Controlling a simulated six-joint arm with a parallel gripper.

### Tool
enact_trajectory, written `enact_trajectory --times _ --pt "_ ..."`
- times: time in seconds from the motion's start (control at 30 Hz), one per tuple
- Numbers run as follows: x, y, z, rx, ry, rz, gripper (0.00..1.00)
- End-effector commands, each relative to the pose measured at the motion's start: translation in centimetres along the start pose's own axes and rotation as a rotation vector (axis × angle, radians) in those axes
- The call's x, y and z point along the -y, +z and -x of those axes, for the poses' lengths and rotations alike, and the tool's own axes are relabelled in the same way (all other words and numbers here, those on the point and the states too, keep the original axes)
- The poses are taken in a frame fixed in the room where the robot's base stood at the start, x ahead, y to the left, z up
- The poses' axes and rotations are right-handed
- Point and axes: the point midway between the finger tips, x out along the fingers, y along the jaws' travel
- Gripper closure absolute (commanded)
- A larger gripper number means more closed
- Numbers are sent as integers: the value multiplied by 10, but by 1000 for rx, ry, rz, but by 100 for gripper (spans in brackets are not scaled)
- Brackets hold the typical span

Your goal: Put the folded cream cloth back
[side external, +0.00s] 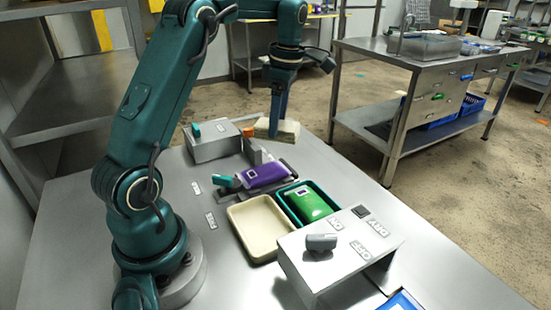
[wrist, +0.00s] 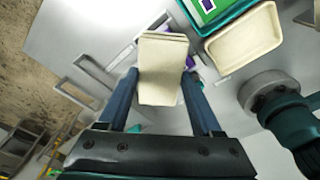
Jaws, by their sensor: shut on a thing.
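The folded cream cloth (side external: 288,131) is at the far end of the steel table (side external: 180,228) in the side view. My gripper (side external: 274,122) points down with its fingers on the cloth. In the wrist view the cloth (wrist: 163,72) sits between the two dark blue fingers of my gripper (wrist: 160,88), which is shut on it. I cannot tell for sure whether the cloth touches the table or hangs a little above it.
An empty cream tray (side external: 236,214) stands beside a teal tray (side external: 283,204) holding a green pouch (side external: 309,203). A purple pouch (side external: 264,174) lies on a dark holder. A grey box (side external: 213,150) and a labelled control stand (side external: 300,262) are obstacles. Metal frames (wrist: 84,78) show in the wrist view.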

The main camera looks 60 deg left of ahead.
Motion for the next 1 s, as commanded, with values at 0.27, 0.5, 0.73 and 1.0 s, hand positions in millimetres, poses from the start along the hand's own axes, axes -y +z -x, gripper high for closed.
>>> enact_trajectory --times 0.27,0.5,0.73,1.0 --pt "-3 -12 -13 5 1 161 86" --pt "1 -78 -40 3 -45 523 86" --pt "15 -128 -54 -1 -86 740 86" --pt "18 -139 -80 -2 -96 783 86"
